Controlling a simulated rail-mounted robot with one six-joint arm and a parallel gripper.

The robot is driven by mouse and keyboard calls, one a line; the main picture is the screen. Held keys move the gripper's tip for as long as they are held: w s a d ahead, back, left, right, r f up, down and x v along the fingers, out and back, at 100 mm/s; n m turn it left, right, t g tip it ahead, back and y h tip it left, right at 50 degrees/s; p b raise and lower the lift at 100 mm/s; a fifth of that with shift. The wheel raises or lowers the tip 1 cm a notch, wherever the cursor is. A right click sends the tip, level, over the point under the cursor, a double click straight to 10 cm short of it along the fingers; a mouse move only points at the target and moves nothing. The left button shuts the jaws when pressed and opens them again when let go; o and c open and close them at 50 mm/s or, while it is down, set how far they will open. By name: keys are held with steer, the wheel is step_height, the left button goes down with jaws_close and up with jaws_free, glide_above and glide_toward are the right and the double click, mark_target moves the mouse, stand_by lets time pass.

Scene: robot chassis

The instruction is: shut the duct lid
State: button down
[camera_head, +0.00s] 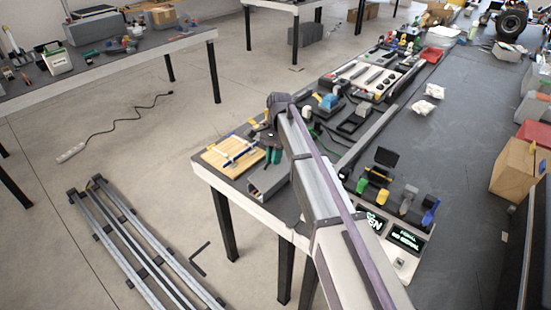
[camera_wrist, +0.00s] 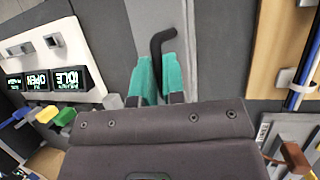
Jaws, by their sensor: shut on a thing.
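The duct (camera_head: 268,184) is a grey box at the table's near left corner in the head view, partly hidden by my arm. In the wrist view a flat light-grey panel, which looks like the duct lid (camera_wrist: 150,18), lies ahead of my gripper. A black bent handle (camera_wrist: 166,40) rises over it. My gripper (camera_wrist: 158,80) has teal fingers closed on the lower end of this handle; the grip point is partly hidden between them. In the head view my gripper (camera_head: 273,155) is just above the duct. I cannot tell the lid's exact angle.
A wooden board with blue and white rods (camera_head: 230,155) lies close left of my gripper. A white panel with lit displays (camera_wrist: 68,78), one reading OPEN, and coloured levers stands on the other side. Switch boxes and cables lie behind. The table's middle right is mostly clear.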

stand_by(0.4)
steer(key=c, duration=1.5)
jaws_free()
steer(key=p+v, duration=0.9)
steer(key=v, duration=0.1)
steer(key=shift+r+p, duration=0.35)
steer(key=shift+w, duration=0.1)
